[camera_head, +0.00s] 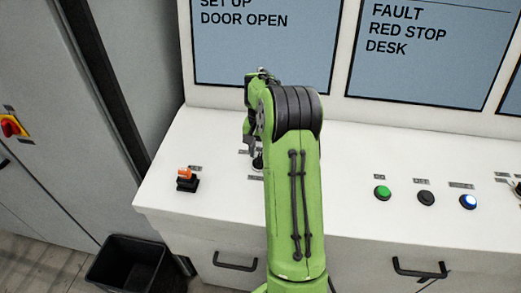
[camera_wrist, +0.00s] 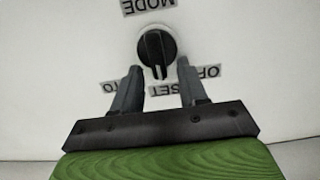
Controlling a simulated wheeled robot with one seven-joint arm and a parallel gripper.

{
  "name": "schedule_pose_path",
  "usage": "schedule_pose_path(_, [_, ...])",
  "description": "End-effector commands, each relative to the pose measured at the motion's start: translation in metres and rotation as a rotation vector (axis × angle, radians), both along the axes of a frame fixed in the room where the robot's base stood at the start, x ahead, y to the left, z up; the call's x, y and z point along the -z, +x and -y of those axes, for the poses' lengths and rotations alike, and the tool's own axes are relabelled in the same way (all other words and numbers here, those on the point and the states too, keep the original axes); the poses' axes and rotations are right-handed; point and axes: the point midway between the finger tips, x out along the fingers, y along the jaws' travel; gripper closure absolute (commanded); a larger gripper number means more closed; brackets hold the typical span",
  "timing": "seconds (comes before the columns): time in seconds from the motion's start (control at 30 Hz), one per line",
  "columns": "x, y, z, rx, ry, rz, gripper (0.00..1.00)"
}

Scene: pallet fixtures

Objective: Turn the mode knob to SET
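In the wrist view, the black round mode knob (camera_wrist: 157,45) has a raised grip bar with a pale mark at its lower end, directed down towards the SET label (camera_wrist: 166,88). The labels appear upside down: MODE above, OFF at right, and one ending in TO at left. My gripper (camera_wrist: 159,66) is open, with one finger on each side of the knob's lower part and visible gaps. Contact is not seen. In the head view, my gripper (camera_head: 250,143) is over the desk; the dark knob (camera_head: 258,162) is partly hidden by my arm.
An orange-topped black switch (camera_head: 187,179) stands left on the white desk (camera_head: 220,135). Green (camera_head: 382,193), black (camera_head: 426,198) and blue-lit (camera_head: 468,201) buttons are at right. Screens rise behind. A black bin (camera_head: 125,265) stands on the floor by a grey cabinet (camera_head: 40,110).

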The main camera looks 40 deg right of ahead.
Motion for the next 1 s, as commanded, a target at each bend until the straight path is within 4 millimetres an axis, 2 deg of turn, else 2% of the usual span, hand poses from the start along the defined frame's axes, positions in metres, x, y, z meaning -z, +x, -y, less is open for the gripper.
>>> schedule_pose_path(0.13, [-0.003,0.000,0.000,0.000,0.000,0.000,0.57])
schedule_pose_path(0.23, [-0.017,0.001,0.000,-0.001,-0.002,0.003,0.57])
schedule_pose_path(0.6, [-0.122,0.001,0.000,-0.001,-0.003,0.004,0.57])
schedule_pose_path(0.7, [-0.143,0.001,0.000,-0.001,-0.002,0.003,0.57])
schedule_pose_path(0.83, [-0.157,0.000,0.000,-0.001,-0.001,0.001,0.57])
schedule_pose_path(1.0, [-0.158,0.000,0.000,-0.001,0.000,0.000,0.57])
